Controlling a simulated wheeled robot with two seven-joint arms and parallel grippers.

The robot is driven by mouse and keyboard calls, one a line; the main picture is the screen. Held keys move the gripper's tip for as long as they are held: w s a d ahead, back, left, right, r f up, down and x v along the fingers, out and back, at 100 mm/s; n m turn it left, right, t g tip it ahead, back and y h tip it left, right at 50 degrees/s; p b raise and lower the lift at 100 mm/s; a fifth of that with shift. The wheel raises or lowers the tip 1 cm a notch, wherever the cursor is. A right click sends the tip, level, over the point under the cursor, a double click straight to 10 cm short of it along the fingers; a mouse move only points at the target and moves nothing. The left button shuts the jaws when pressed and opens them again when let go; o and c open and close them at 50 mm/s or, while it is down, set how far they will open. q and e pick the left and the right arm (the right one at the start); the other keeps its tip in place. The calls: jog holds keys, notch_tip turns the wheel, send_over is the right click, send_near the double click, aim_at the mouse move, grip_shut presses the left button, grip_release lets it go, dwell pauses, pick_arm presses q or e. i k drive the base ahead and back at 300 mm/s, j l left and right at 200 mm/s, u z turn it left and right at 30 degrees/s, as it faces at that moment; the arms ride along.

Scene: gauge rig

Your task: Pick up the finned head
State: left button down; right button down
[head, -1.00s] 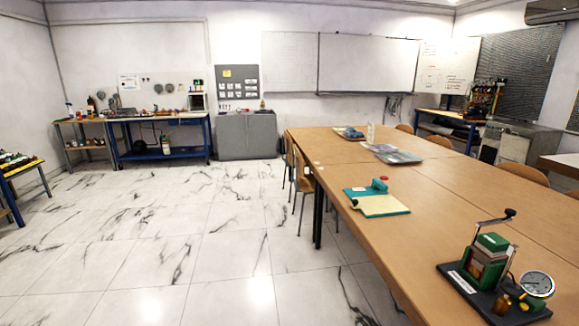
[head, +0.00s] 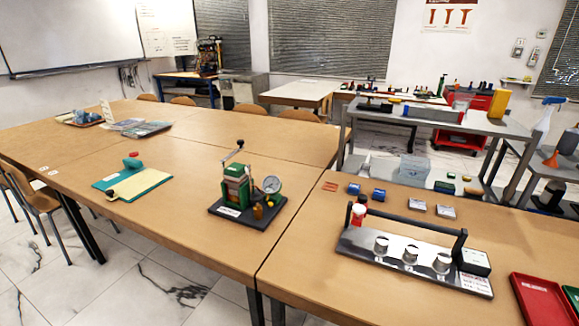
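A gauge rig (head: 246,197) stands on the wooden table near the middle of the head view. It has a dark base, a green block (head: 236,188) with a lever above it, a round white-faced dial (head: 271,185) and a small brass-coloured part. I cannot tell for sure which part is the finned head; fins are too small to make out. Neither of my grippers is in view.
A teal and yellow mat (head: 132,184) with a teal, red-topped piece lies left of the rig. A grey shelf bench (head: 435,118) stands behind. Bare tabletop surrounds the rig.

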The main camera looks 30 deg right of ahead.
aim_at(236, 169)
jog(key=z, duration=1.4)
jog(key=j+z, duration=0.45)
jog(key=k+j+z, duration=0.1)
jog(key=j+z, duration=0.35)
jog(key=k+j+z, duration=0.15)
jog(key=j+z, duration=0.3)
jog(key=k+j+z, duration=0.2)
jog(key=j+z, duration=0.25)
